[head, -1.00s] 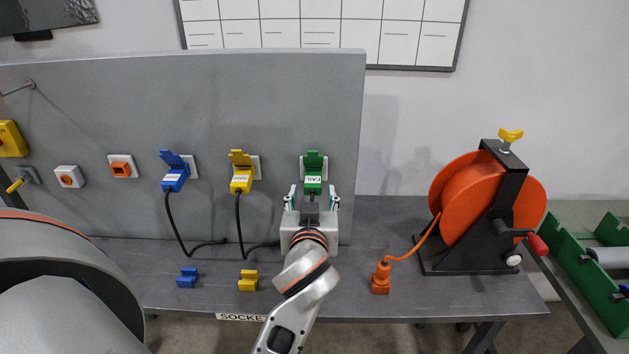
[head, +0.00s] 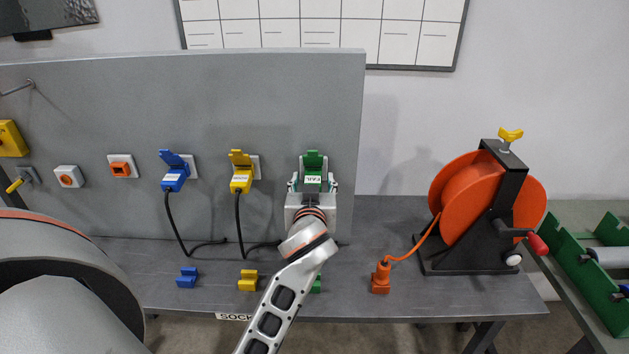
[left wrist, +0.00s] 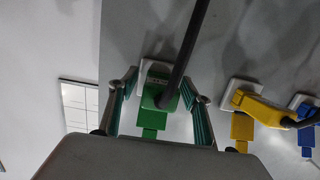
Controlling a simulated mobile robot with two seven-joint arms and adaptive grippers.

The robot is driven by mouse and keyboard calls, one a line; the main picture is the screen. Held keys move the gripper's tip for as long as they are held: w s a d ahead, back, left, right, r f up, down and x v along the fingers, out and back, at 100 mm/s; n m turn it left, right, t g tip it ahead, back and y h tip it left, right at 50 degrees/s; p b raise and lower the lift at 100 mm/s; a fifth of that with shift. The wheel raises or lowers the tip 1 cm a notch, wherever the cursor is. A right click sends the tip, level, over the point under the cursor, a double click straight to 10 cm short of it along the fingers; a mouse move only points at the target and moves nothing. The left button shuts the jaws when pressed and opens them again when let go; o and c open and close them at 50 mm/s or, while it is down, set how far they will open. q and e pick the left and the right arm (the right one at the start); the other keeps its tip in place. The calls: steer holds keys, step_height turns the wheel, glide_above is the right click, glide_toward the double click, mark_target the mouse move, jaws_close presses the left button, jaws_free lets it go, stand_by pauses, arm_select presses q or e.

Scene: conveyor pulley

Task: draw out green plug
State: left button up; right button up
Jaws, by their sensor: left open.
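The green plug (head: 312,179) sits in the green socket on the grey upright panel, under the socket's raised green lid (head: 313,159). It has a white label. In the left wrist view the green plug (left wrist: 161,92) shows with a black cable (left wrist: 190,50) running from it. My left gripper (head: 313,186) is at the plug, its fingers open on either side of it. In the left wrist view the fingers of the left gripper (left wrist: 162,100) stand apart from the plug, with gaps visible. The right gripper is not in view.
The yellow plug (head: 241,181) and the blue plug (head: 174,180) sit in sockets to the left, their black cables hanging to the bench. Small blue (head: 187,277), yellow (head: 248,281) and green (head: 316,285) blocks lie on the bench. An orange cable reel (head: 470,195) stands right.

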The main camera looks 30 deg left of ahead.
arm_select(q)
jaws_close()
steer(key=shift+s+d+f, duration=0.1)
steer(key=shift+d+f, duration=0.05)
steer(key=shift+f, duration=0.1)
steer(key=shift+s+d+r, duration=0.15)
steer(key=shift+s+d, duration=0.05)
steer(key=shift+s, duration=0.3)
stand_by(0.3)
